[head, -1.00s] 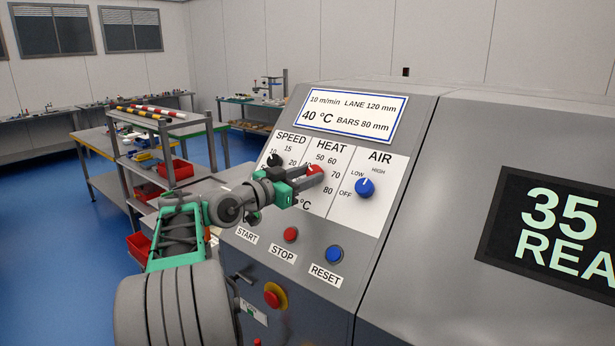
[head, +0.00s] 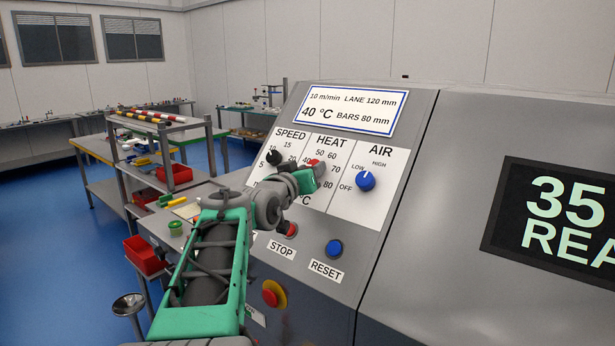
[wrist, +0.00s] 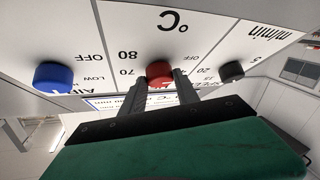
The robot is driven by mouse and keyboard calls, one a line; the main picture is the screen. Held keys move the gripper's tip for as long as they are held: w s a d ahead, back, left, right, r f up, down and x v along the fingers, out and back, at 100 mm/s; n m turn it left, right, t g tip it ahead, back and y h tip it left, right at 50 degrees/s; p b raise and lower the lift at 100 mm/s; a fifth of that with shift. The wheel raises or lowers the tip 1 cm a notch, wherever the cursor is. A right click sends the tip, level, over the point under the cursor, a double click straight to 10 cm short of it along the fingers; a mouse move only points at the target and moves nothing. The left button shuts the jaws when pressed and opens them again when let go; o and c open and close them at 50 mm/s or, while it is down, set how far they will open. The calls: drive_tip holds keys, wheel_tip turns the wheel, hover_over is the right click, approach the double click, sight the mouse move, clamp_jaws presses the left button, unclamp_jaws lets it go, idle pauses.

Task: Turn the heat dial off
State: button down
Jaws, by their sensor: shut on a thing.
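The red heat dial (head: 315,164) sits on the white HEAT scale of the sloped panel, mostly hidden behind my gripper in the head view. In the wrist view the red dial (wrist: 160,72) shows at the tips of my gripper (wrist: 162,84), whose two fingers are closed on it. My gripper (head: 318,172) also shows in the head view, against the panel. The scale reads 50, 60, 70 and 80 around the dial; its pointer is hidden.
The black speed dial (head: 273,157) is close on the left and the blue air dial (head: 365,181) on the right. Below are the red stop button (head: 290,229), blue reset button (head: 334,249) and red emergency button (head: 272,293). A shelf cart (head: 165,160) stands at left.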

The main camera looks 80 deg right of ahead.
drive_tip(key=shift+s+r+n+t, duration=0.15)
drive_tip(key=shift+n+t, duration=0.35)
drive_tip(key=shift+n, duration=0.3)
drive_tip(key=shift+r+n+t, duration=0.15)
drive_tip(key=shift+n+t, duration=0.35)
drive_tip(key=shift+n, duration=0.3)
drive_tip(key=c, duration=1.3)
unclamp_jaws()
drive_tip(key=o, duration=0.4)
drive_tip(key=shift+f, duration=0.15)
drive_tip(key=a+b, duration=0.3)
drive_tip(key=a, duration=0.4)
drive_tip(key=shift+a+r, duration=0.3)
drive_tip(key=shift+a, duration=0.05)
